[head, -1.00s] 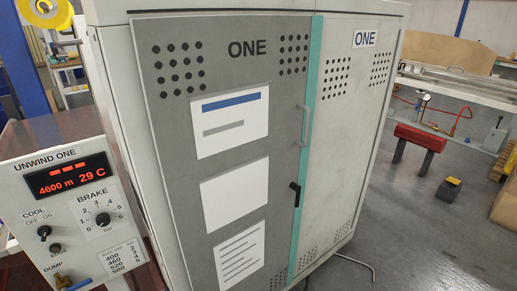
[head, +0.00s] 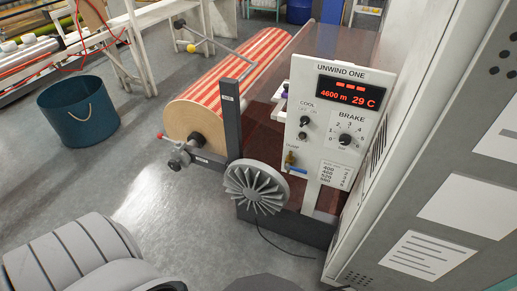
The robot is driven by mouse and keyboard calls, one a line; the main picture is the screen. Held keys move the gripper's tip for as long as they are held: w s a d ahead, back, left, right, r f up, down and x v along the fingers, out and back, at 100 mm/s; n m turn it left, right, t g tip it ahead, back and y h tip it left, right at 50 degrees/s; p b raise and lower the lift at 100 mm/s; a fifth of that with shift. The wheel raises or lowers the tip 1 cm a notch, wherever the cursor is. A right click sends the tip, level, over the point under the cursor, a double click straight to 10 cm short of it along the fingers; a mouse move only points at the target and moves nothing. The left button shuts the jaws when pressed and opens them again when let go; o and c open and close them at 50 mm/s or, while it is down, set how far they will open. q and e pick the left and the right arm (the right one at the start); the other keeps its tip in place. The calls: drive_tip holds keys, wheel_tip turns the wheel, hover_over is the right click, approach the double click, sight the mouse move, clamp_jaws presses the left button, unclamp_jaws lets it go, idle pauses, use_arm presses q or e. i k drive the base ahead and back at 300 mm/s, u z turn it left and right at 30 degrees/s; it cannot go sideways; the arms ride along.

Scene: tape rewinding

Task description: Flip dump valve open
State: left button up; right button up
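The dump valve (head: 290,163) is a small brass fitting with a blue part, low on the left of the white UNWIND ONE panel (head: 310,85), below a label that seems to read DUMP. Its lever position is too small to tell. The panel also has a red display (head: 349,94) reading 4600 m and 29 C, a COOL switch (head: 303,121) and a BRAKE knob (head: 345,140). Neither gripper is in view; only grey parts of my own body show at the bottom left, well apart from the panel.
A finned grey disc (head: 257,188) stands below and left of the panel. A blue bucket (head: 78,112) stands at the left. The grey cabinet (head: 440,165) fills the right side. Open floor (head: 150,185) lies at left centre.

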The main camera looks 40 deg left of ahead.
sight(288, 166)
drive_tip(key=u, duration=0.85)
drive_tip(key=k, duration=0.5)
drive_tip(key=z, duration=1.15)
drive_tip(key=i, duration=0.6)
drive_tip(key=u, duration=0.1)
